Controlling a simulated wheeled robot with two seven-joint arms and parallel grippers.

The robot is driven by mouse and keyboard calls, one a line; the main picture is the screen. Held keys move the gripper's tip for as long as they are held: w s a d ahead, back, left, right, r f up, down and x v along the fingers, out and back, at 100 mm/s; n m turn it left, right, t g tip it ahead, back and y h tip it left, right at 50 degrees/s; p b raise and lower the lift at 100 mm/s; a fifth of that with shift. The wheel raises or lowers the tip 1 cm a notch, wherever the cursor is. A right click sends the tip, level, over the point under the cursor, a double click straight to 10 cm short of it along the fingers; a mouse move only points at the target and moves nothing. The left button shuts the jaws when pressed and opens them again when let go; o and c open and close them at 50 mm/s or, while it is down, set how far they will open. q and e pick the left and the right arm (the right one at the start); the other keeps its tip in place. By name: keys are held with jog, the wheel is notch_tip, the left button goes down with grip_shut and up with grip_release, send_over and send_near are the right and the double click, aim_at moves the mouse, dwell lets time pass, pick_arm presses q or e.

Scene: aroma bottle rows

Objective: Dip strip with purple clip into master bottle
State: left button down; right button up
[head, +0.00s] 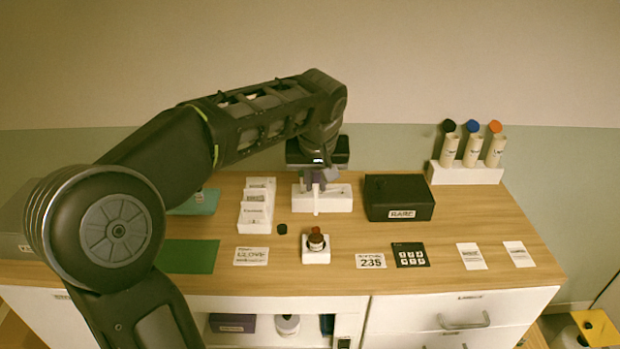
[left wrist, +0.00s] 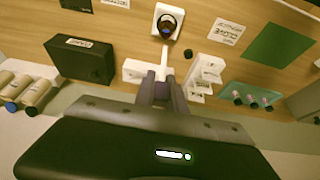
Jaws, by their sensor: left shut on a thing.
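A small brown bottle (head: 316,241), apparently the master bottle, stands upright on a white stand (head: 316,257) near the front middle of the table. It also shows at the top of the left wrist view (left wrist: 167,25). My left gripper (head: 319,184) is shut on the strip's purple clip (head: 318,177), behind the bottle. The narrow white strip (head: 316,202) hangs down from it and also shows in the left wrist view (left wrist: 168,66). A white block (head: 338,199) is behind the strip. In the head view the strip is apart from the bottle. My right gripper is out of view.
A small black cap (head: 282,229) lies left of the bottle. White stepped holders (head: 255,215) stand to the left, a black box (head: 398,197) to the right. A white rack (head: 465,174) holds capped tubes at the back right. Cards and a green mat (head: 188,256) lie in front.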

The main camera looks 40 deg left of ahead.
pick_arm(q)
jog(key=shift+w, duration=0.2)
jog(key=shift+s, duration=0.1)
jog(key=shift+f+b, duration=1.9)
jog(key=shift+f, duration=0.1)
jog(key=shift+f+b, duration=0.6)
jog(key=shift+b, duration=0.2)
dwell(0.7)
jog(key=shift+f+b, duration=1.85)
jog(key=shift+f, duration=0.25)
dwell(0.3)
